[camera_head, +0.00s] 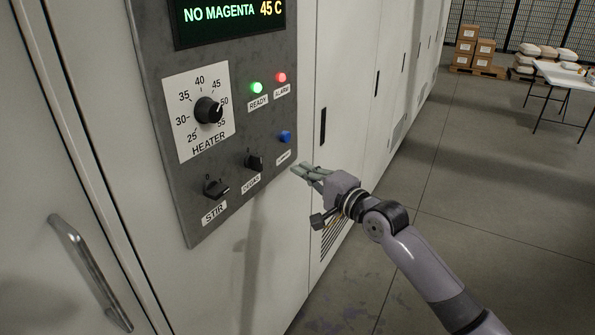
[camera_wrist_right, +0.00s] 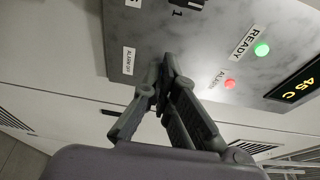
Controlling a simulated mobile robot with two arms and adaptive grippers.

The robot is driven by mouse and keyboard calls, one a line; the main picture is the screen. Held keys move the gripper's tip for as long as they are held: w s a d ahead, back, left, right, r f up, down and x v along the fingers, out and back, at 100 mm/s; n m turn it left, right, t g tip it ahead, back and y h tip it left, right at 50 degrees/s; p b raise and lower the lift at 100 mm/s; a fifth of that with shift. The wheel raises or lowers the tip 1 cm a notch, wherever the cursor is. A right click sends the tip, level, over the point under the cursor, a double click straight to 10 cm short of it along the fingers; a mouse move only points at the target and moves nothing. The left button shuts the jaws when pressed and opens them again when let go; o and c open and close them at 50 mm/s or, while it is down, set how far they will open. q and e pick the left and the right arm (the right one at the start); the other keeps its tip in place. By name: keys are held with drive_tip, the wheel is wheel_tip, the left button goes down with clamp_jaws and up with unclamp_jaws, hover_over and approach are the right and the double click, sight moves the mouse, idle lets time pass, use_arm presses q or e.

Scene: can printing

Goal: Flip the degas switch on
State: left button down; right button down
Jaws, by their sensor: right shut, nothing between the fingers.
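The degas switch (camera_head: 254,162) is a small black rotary knob low on the grey control panel, above a white DEGAS label (camera_head: 251,183). Its exact setting is too small to read. My right gripper (camera_head: 300,171) is shut and empty, with its fingertips just off the panel's lower right edge, right of the degas switch and below the blue button (camera_head: 285,137). In the right wrist view the shut fingers (camera_wrist_right: 165,68) point at the panel. A dark knob (camera_wrist_right: 188,3) with a "1" mark is cut off at the top there, probably the degas switch.
The stir switch (camera_head: 216,188) sits left of the degas switch and the heater dial (camera_head: 209,110) above. A green ready light (camera_head: 256,88) and red alarm light (camera_head: 281,77) glow. The display (camera_head: 228,16) reads "NO MAGENTA 45 C".

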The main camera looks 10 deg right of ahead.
sight(256, 163)
drive_tip(key=x, duration=0.8)
drive_tip(key=shift+w+p, duration=0.15)
drive_tip(key=shift+p, duration=0.2)
drive_tip(key=s+a+p, duration=0.2)
drive_tip(key=s+p, duration=0.1)
drive_tip(key=shift+s+a+f, duration=0.1)
drive_tip(key=shift+s+a, duration=0.1)
drive_tip(key=shift+m+p, duration=0.3)
drive_tip(key=shift+p, duration=0.05)
